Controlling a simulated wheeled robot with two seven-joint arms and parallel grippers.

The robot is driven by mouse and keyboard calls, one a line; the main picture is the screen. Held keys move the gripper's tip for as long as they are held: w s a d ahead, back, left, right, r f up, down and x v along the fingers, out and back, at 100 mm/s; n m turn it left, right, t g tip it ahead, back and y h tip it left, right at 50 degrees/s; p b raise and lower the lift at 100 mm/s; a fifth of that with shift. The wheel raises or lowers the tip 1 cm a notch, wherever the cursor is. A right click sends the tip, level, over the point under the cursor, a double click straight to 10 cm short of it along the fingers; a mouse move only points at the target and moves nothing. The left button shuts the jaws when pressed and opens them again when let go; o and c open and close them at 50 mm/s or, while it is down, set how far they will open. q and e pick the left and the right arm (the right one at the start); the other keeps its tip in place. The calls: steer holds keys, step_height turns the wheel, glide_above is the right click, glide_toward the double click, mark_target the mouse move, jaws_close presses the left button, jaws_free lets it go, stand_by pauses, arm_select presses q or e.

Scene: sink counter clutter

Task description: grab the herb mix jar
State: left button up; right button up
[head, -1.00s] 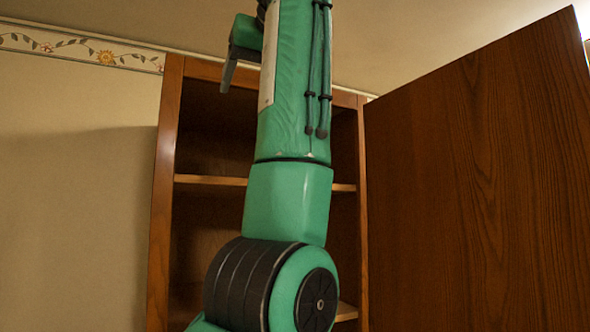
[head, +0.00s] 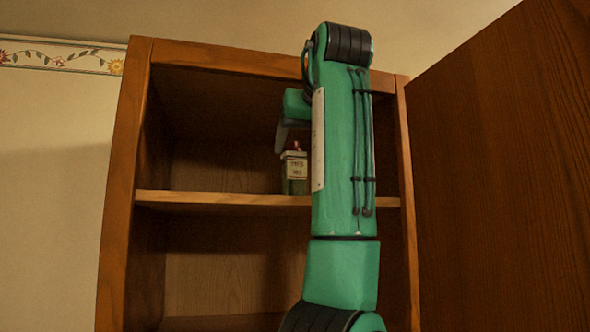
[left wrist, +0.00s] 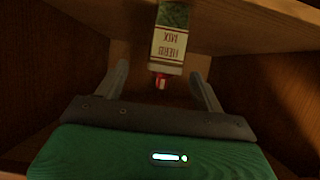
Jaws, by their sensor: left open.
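The herb mix jar (head: 295,174) stands on the upper shelf of the open wooden cabinet in the head view. It has a pale label, green contents and a red bit at its top. In the left wrist view the jar (left wrist: 170,42) appears upside down, its label reading HERB MIX. My left gripper (left wrist: 161,80) is open, with its two fingers on either side of the jar's top end. In the head view one finger of it shows just above the jar, and my arm hides the rest. I cannot tell whether the fingers touch the jar. My right gripper is not in view.
The cabinet shelf (head: 220,199) runs below the jar, and the rest of the visible shelf is empty. The cabinet side wall (head: 125,190) stands at left. A large open wooden door (head: 500,170) fills the right side.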

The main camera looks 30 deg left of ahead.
mark_target(296, 149)
arm_select(q)
steer(key=shift+x, duration=1.05)
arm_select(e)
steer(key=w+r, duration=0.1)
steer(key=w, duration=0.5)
arm_select(q)
steer(key=shift+a+r+p, duration=0.2)
steer(key=shift+p, duration=0.35)
steer(key=shift+w+a+f+p, duration=0.15)
steer(key=shift+w+a+p, duration=0.15)
steer(key=shift+a+p, duration=0.5)
steer(key=p+x, duration=0.1)
steer(key=x, duration=0.2)
steer(key=shift+w+f, duration=0.15)
steer(key=shift+f, duration=0.05)
steer(key=shift+d, duration=0.2)
steer(key=c, duration=1)
steer(key=shift+c, duration=0.7)
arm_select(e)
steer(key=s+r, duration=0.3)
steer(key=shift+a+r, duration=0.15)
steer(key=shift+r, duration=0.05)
